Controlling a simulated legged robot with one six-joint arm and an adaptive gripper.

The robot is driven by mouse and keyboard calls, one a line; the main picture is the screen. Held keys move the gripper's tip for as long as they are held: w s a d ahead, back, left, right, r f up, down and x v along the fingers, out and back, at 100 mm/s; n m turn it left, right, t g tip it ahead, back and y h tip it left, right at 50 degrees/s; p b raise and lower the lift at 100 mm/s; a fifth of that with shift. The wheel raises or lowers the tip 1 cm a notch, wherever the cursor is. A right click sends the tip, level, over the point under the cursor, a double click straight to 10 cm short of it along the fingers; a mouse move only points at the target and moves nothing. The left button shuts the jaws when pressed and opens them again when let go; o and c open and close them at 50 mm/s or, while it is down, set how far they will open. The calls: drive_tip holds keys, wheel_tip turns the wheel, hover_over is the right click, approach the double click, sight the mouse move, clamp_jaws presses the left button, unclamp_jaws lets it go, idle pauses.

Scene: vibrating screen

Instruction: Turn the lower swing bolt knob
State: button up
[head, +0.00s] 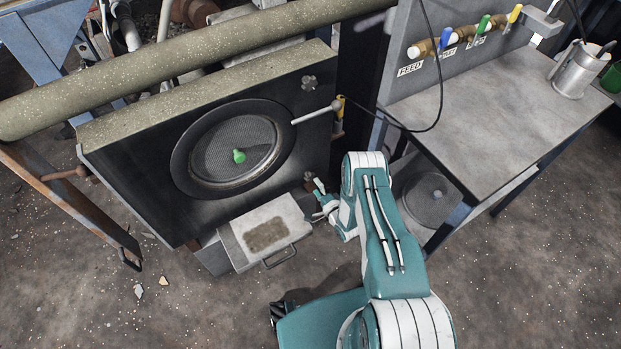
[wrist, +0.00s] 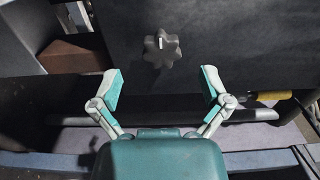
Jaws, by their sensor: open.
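A dark, lobed knob (wrist: 161,48) with a pale mark at its centre stands out from a dark panel in the wrist view. My gripper (wrist: 162,86) is open, its teal-and-white fingers spread wide to either side below the knob in the picture. Nothing is between the fingers, and they look apart from the knob. In the head view my gripper (head: 315,201) is low by the right lower corner of the dark screen box (head: 130,165). The lower knob is not clear there. A similar knob (head: 309,82) shows at the box's upper right.
A pale tray (head: 284,214) with a handle juts out left of my gripper. A pale rod (head: 312,114) sticks out above. A grey bench (head: 480,130) stands to the right, with a round bin (head: 430,198) beneath it. The floor in front is mostly clear.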

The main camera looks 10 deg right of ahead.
sight(311, 179)
drive_tip(key=x, duration=0.2)
drive_tip(key=shift+w+a, duration=0.25)
drive_tip(key=shift+w, duration=0.75)
drive_tip(key=shift+a, duration=0.1)
drive_tip(key=c, duration=1.2)
